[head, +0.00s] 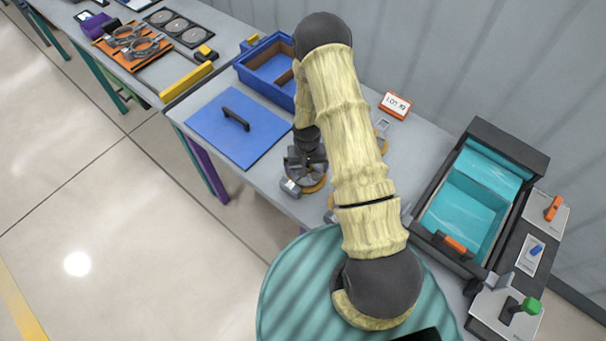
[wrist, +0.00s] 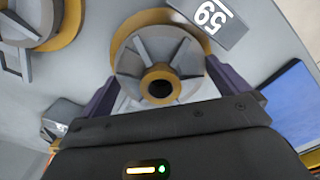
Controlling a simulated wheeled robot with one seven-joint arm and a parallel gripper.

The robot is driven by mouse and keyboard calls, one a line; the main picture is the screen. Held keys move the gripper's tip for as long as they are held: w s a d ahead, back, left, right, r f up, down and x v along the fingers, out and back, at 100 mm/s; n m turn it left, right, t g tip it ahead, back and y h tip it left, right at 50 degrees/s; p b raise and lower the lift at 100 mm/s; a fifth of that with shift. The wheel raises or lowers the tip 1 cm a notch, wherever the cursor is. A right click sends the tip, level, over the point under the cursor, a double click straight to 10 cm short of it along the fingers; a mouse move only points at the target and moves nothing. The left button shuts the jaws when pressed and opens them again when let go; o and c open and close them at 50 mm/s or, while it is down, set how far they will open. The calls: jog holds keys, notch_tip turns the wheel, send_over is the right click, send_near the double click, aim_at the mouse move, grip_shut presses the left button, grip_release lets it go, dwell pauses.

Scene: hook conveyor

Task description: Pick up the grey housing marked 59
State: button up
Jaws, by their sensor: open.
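The grey housing marked 59 is a round, finned body with a dark centre hole on an orange-brown ring; it fills the middle of the wrist view (wrist: 140,62). Its grey tag with a white 59 (wrist: 210,18) sticks out at the far side. My gripper (wrist: 163,84) is open, with one dark finger on each side of the housing. I cannot tell whether the fingers touch it. In the head view my gripper (head: 305,163) points down over the housing (head: 312,184) on the grey bench, hiding part of it.
Another finned housing (wrist: 32,14) stands close by at upper left of the wrist view. A blue board with a black handle (head: 225,130) lies left of my gripper, with a blue bin (head: 257,84) behind.

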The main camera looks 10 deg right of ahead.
jog(key=shift+c, duration=0.2)
jog(key=c, duration=1)
jog(key=shift+r, duration=0.15)
notch_tip(320, 180, up, 10)
jog(key=b, duration=0.3)
jog(key=shift+b, duration=0.3)
jog(key=shift+a, duration=0.15)
